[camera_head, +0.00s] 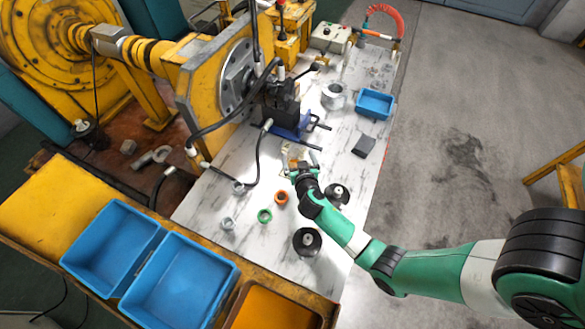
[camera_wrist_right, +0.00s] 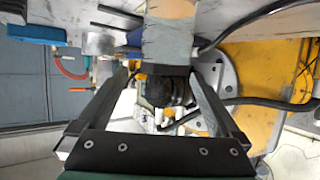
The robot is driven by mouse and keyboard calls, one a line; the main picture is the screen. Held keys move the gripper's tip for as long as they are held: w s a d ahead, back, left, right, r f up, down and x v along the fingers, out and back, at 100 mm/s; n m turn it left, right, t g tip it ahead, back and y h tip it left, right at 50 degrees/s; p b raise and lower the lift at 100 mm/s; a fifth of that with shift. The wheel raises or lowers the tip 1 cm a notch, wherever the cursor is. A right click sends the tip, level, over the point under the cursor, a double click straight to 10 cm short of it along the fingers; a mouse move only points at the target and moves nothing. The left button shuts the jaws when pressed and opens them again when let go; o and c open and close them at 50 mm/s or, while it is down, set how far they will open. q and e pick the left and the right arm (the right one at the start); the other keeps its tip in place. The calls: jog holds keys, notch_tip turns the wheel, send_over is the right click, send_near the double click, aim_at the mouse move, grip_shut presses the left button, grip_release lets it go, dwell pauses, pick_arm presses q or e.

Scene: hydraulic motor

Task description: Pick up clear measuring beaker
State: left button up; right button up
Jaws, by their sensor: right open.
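A small pale, clear-looking cup (camera_head: 228,223), which may be the measuring beaker, stands on the marbled worktop near its left front. It is too small to be sure. My right gripper (camera_head: 301,160) is over the middle of the worktop, well behind and to the right of that cup. In the wrist view the right gripper (camera_wrist_right: 163,76) has its two fingers spread wide, with nothing held between them. A dark round part and a grey-brown block show beyond the fingers. I cannot pick out a beaker in the wrist view. My left gripper is not in view.
An orange ring (camera_head: 281,198), a green ring (camera_head: 265,216) and black round parts (camera_head: 307,242) lie near the front. A blue tray (camera_head: 375,104) and silver cylinder (camera_head: 333,95) stand behind. Black hoses and the yellow machine (camera_head: 205,85) border the left.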

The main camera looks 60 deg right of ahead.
aim_at(294, 157)
jog(key=f+b, duration=0.1)
jog(key=f, duration=0.1)
jog(key=f+b, duration=0.3)
jog(key=shift+w+f+b, duration=0.25)
jog(key=shift+f+b, duration=0.15)
jog(key=shift+r, duration=0.1)
jog(key=shift+w+d, duration=0.1)
jog(key=shift+w, duration=0.1)
jog(key=b+x, duration=0.1)
jog(key=x, duration=0.3)
jog(key=shift+w+d+b, duration=0.2)
jog(key=shift+d+b, duration=0.1)
jog(key=shift+b, duration=0.1)
jog(key=c, duration=1.4)
jog(key=shift+o, duration=0.2)
